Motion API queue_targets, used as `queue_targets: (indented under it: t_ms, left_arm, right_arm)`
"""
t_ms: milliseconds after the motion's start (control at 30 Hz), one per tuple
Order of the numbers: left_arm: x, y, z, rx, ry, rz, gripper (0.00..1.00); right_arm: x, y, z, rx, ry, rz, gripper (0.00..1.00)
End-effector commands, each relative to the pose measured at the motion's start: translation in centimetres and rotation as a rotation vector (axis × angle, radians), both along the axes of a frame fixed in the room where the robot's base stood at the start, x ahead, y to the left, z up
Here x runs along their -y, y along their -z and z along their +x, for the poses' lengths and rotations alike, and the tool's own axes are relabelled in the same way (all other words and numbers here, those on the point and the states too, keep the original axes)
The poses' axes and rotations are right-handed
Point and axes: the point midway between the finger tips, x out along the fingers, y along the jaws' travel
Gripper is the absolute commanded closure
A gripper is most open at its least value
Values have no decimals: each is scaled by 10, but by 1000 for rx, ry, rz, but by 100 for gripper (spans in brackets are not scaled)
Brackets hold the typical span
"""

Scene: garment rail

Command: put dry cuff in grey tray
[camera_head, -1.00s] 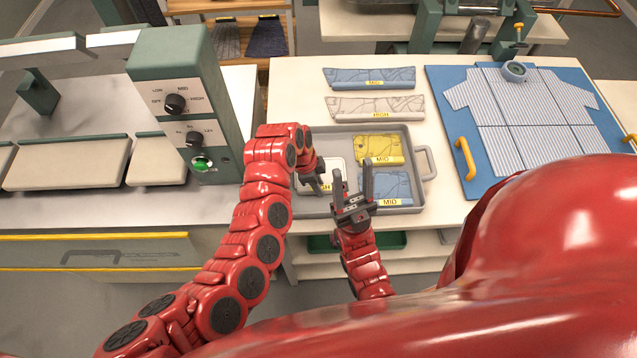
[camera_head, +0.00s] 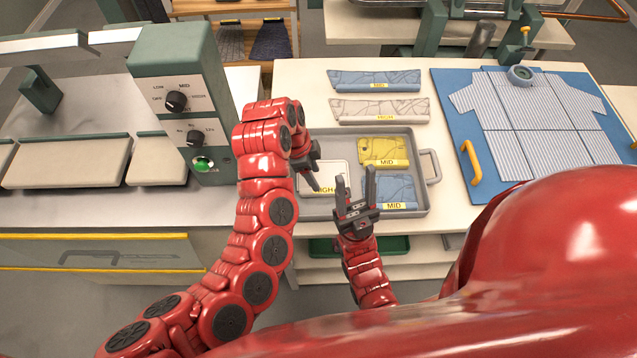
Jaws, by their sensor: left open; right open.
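The grey tray (camera_head: 421,195) lies on the white table. In it are a yellow crinkled piece labelled MID (camera_head: 377,149), a blue piece labelled MID (camera_head: 384,188) and a white piece labelled HIGH (camera_head: 325,172), partly hidden. Behind the tray lie a long blue strip labelled MID (camera_head: 385,80) and a long white strip labelled HIGH (camera_head: 370,110). I cannot tell which piece is the dry cuff. My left gripper (camera_head: 313,178) is open over the tray's left part, by the white piece. My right gripper (camera_head: 355,184) is open and empty, in front of the blue piece.
A blue board (camera_head: 448,130) with a striped shirt shape (camera_head: 540,120) and a yellow handle (camera_head: 471,161) lies to the right. A green control box with knobs (camera_head: 180,95) stands at the left. Bare table shows between tray and board.

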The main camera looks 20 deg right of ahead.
Motion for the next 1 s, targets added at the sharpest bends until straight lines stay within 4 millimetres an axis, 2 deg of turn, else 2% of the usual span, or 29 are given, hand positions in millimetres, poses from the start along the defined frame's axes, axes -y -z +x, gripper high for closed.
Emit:
queue_targets:
  t_ms: [33,133,167,300,1000]
  left_arm:
    - [-2,-12,1,-1,-1,-3,44]
    - [-7,-26,2,-1,1,0,44]
    - [-8,-34,2,-2,2,2,44]
    - [-12,-47,3,-1,1,1,44]
    - [-13,-49,3,0,2,1,44]
  right_arm:
    - [0,-6,0,1,0,0,49]
    - [0,-11,0,1,0,0,49]
    - [0,-18,0,1,0,0,49]
    - [0,-27,0,1,0,0,49]
    - [0,-27,0,1,0,0,49]
